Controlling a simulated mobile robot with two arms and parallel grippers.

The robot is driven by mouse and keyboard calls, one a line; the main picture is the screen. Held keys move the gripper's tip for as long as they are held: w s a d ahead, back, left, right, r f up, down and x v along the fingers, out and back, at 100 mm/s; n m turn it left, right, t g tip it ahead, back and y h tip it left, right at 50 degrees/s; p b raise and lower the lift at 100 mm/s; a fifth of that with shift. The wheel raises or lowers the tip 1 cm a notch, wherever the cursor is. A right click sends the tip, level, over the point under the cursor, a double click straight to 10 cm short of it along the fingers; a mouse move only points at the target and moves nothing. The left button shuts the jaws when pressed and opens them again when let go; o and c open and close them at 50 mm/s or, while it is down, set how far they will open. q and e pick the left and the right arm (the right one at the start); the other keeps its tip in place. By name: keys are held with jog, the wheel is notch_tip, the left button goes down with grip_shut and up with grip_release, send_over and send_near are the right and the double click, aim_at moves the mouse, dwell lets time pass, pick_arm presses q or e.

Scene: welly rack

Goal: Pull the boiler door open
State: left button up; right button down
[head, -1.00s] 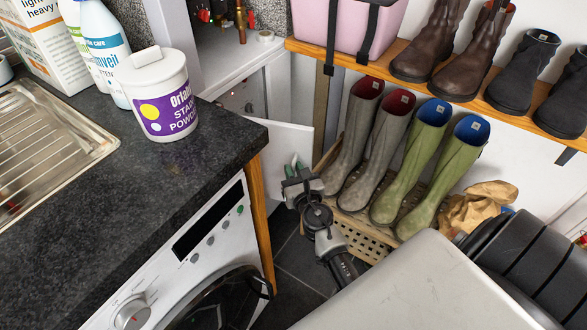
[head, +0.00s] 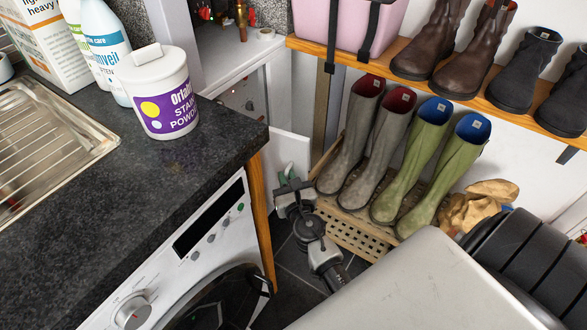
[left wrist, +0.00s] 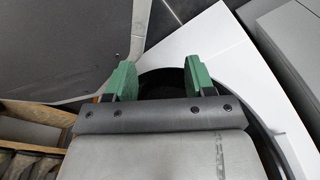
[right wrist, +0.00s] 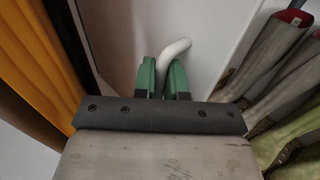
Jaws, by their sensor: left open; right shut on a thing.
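The boiler door (head: 290,150) is a plain white panel beyond the end of the dark worktop in the head view. It stands partly open, with a gap between it and the boiler cabinet. My right gripper (head: 290,183) is low in front of the door. In the right wrist view, its green fingers (right wrist: 163,78) are shut on the white curved handle (right wrist: 176,49), which stands out from the door face (right wrist: 212,45). The fingers hide the handle's lower part. My left gripper (left wrist: 157,77) is open and empty in the left wrist view.
The worktop (head: 180,190) and washing machine (head: 190,265) lie left of the right arm. A slatted rack (head: 360,240) with several wellies (head: 395,165) stands close on the right. Above it is a wooden shelf (head: 470,85) with boots. Dark floor shows between.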

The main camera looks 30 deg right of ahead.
jog(key=a, duration=0.1)
jog(key=s+a, duration=0.1)
jog(key=a, duration=0.1)
jog(key=c, duration=1.5)
grip_release()
pick_arm(q)
jog(key=shift+w+r, duration=0.2)
jog(key=shift+w, duration=0.05)
pick_arm(e)
jog(key=shift+s, duration=0.1)
pick_arm(q)
jog(key=w+r+b, duration=0.2)
jog(key=w+r, duration=0.2)
jog(key=w, duration=0.1)
jog(key=shift+d, duration=0.45)
pick_arm(e)
jog(key=v, duration=1)
jog(key=shift+s+a, duration=0.15)
jog(key=shift+s, duration=0.2)
